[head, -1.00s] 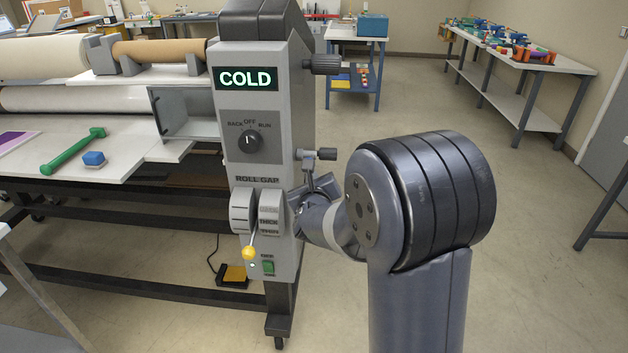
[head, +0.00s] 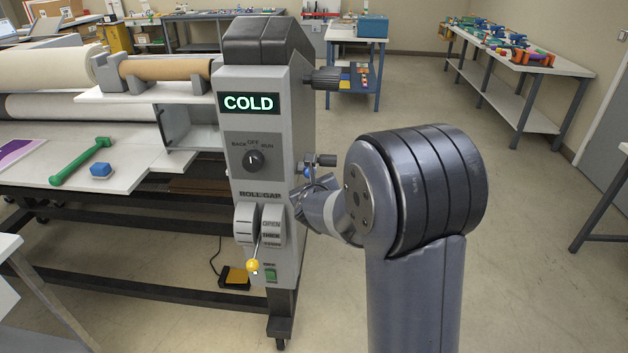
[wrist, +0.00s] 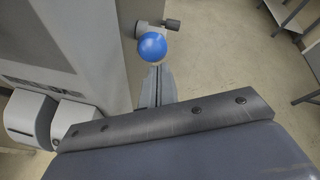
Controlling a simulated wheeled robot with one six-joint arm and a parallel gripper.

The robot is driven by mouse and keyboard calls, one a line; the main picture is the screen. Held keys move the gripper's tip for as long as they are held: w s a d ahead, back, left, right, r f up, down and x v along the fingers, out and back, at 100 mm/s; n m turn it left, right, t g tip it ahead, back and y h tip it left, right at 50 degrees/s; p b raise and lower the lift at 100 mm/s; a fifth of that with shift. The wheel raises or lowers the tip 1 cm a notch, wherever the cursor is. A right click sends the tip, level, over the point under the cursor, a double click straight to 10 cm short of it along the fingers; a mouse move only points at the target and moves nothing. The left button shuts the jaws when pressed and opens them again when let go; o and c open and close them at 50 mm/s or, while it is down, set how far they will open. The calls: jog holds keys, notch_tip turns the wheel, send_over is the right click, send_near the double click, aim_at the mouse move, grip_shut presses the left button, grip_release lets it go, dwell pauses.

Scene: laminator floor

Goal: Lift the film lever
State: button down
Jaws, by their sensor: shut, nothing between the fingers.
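A lever with a blue ball knob (wrist: 152,46) stands at the side of the grey laminator cabinet (head: 262,120); I take it for the film lever. In the wrist view the ball is just beyond my gripper's tips, and its stem is hidden. In the head view only a bit of blue (head: 307,172) shows by the cabinet's right side. My gripper (wrist: 156,70) is shut and empty, just below the ball in the wrist view. Whether it touches the ball or lever I cannot tell. In the head view my arm partly hides the gripper.
A grey side knob (head: 327,160) sits close to the blue ball. The roll gap lever with a yellow ball (head: 252,265) is on the cabinet front, under the COLD display (head: 249,103). A green hammer-like tool (head: 80,161) lies on the machine's table. Floor at right is open.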

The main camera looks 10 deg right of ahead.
jog(key=shift+g, duration=0.3)
jog(key=shift+w+d+r+p, duration=0.15)
jog(key=shift+w+r+p, duration=0.2)
jog(key=shift+r+p, duration=0.35)
jog(key=shift+w+d+r+p, duration=0.1)
jog(key=shift+w+r+p, duration=0.35)
jog(key=shift+r, duration=0.35)
jog(key=shift+w+d+r+p, duration=0.15)
jog(key=shift+w+r+p, duration=0.15)
jog(key=shift+r+p, duration=0.4)
jog(key=shift+w+r, duration=0.1)
jog(key=shift+r, duration=0.15)
